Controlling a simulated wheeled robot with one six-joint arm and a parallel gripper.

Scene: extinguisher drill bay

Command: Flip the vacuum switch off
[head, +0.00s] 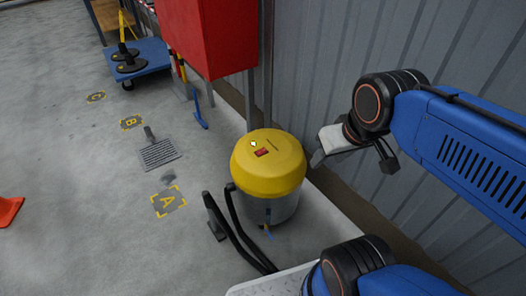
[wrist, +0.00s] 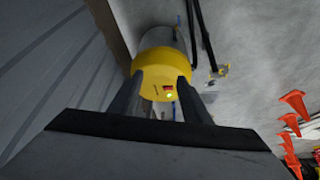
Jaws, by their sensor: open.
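The vacuum (head: 268,178) has a yellow domed lid on a grey drum and stands upright on the floor near the corrugated wall. Its small red switch (head: 262,152) sits on top of the lid, close to a small pale mark. In the wrist view the vacuum (wrist: 163,60) lies beyond my fingers and the red switch (wrist: 168,87) shows between them. My gripper (head: 317,158) is to the right of the lid, apart from it. The wrist view shows its two fingers (wrist: 168,95) spread and empty. Whether the switch is on or off cannot be told.
A black hose (head: 238,232) curves along the vacuum's left side. A red cabinet (head: 208,35) stands behind it, and a corrugated wall (head: 320,60) runs along the right. Orange cones (wrist: 294,103) show in the wrist view.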

